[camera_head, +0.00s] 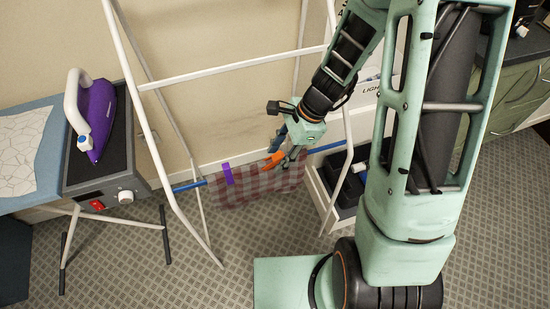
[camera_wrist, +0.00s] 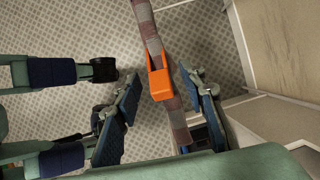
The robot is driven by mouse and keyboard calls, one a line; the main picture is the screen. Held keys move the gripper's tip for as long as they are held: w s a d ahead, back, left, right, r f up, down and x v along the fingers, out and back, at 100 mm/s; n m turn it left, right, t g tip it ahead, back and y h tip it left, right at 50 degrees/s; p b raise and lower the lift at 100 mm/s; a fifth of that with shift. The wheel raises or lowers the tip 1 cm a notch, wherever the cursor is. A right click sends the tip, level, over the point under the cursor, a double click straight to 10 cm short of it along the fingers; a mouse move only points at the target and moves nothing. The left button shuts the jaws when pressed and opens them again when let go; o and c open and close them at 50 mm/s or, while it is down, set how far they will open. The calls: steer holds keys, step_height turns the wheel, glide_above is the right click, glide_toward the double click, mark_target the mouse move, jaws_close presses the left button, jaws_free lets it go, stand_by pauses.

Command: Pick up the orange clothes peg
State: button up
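The orange clothes peg (camera_head: 274,160) is clipped over the top edge of a checked cloth (camera_head: 262,182) that hangs on a blue rail. In the wrist view the peg (camera_wrist: 160,82) lies between the two fingertips of my gripper (camera_wrist: 158,76), on the folded cloth edge (camera_wrist: 146,28). A gap shows between the peg and the left finger; the right finger is closer to it. My gripper (camera_head: 284,148) is open and empty in the head view, right beside the peg. Whether a finger touches the peg cannot be told.
A purple peg (camera_head: 227,173) sits on the same cloth to the left. A white drying frame (camera_head: 150,125) surrounds the rail, close to the wall. A purple iron (camera_head: 100,118) stands on a dark box at the left. A white shelf unit (camera_head: 325,198) with dark items is at the right.

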mark_target(271, 158)
steer(key=c, duration=0.9)
steer(key=shift+r, duration=0.1)
steer(key=shift+r, duration=0.5)
step_height(271, 158, up, 2)
steer(key=shift+r+p, duration=0.15)
steer(key=shift+p, duration=0.2)
steer(key=s+d+r+p, duration=0.1)
steer(key=s+d+r, duration=0.6)
steer(key=s, duration=0.5)
step_height(271, 158, up, 3)
steer(key=shift+d+f, duration=0.15)
steer(key=shift+f, duration=0.05)
